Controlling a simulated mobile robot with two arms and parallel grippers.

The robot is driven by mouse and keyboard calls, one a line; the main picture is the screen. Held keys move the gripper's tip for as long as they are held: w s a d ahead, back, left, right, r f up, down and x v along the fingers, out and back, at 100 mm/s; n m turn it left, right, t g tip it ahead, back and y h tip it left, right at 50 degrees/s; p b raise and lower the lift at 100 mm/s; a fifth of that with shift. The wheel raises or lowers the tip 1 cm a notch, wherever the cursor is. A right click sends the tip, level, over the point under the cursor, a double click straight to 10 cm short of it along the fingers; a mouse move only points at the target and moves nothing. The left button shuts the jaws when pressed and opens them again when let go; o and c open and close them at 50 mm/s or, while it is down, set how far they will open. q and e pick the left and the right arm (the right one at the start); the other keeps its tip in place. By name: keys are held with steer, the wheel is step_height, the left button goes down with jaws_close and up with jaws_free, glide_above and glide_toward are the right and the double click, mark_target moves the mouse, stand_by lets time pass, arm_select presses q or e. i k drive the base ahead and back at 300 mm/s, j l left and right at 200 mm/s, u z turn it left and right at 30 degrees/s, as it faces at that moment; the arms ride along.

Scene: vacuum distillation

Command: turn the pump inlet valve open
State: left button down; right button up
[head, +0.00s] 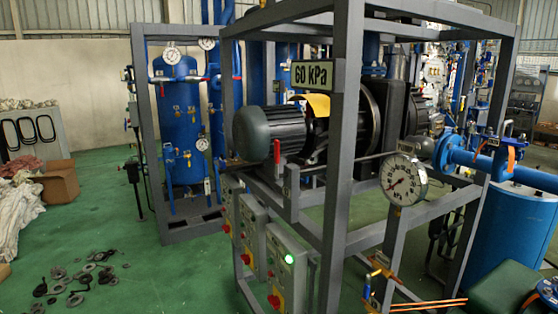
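Neither of my grippers shows in the head view. A pump with a dark motor (270,132) sits inside a grey steel frame (340,160). A red upright lever (277,152) stands in front of the motor. No readable label shows which of these is the pump inlet valve, and I cannot tell its setting.
A 60 kPa sign (312,75) hangs on the frame. Control boxes (285,268), one with a lit green lamp, stand at its front. A blue tank (182,125) stands behind left.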

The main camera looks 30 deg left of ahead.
mark_target(277, 159)
steer(key=u, duration=1.1)
steer(key=i+j, duration=0.1)
steer(key=j, duration=0.2)
steer(key=i+j+u, duration=0.1)
steer(key=j, duration=0.2)
steer(key=i+j, duration=0.15)
steer(key=j, duration=0.15)
